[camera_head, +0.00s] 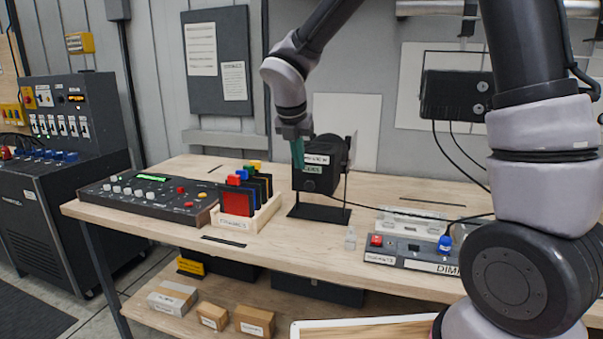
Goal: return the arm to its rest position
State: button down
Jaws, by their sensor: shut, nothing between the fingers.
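My arm comes in from the right and arches over the wooden table (300,252). My gripper (298,165) points down, with its teal fingers shut and nothing between them. In the picture it overlaps the left edge of a black labelled box (330,160) on a stand. I cannot tell whether it touches the box.
A wooden rack (262,215) with coloured panels stands left of the gripper. A black control console (150,198) lies farther left. A grey panel with red and blue buttons (405,250) lies at the right. Small boxes sit on the lower shelf.

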jog(key=s+d+r+m, duration=0.3)
jog(key=d+r+m, duration=0.2)
jog(key=d+m, duration=0.25)
jog(key=s+d+r+m, duration=0.3)
jog(key=d+r+m, duration=0.25)
jog(key=m, duration=0.25)
jog(key=s+d+r+m+t+y, duration=0.3)
jog(key=s+d+m, duration=0.6)
jog(key=m, duration=1.1)
jog(key=s, duration=0.3)
jog(key=shift+r, duration=0.35)
jog(key=shift+d+m, duration=0.1)
jog(key=shift+m, duration=0.15)
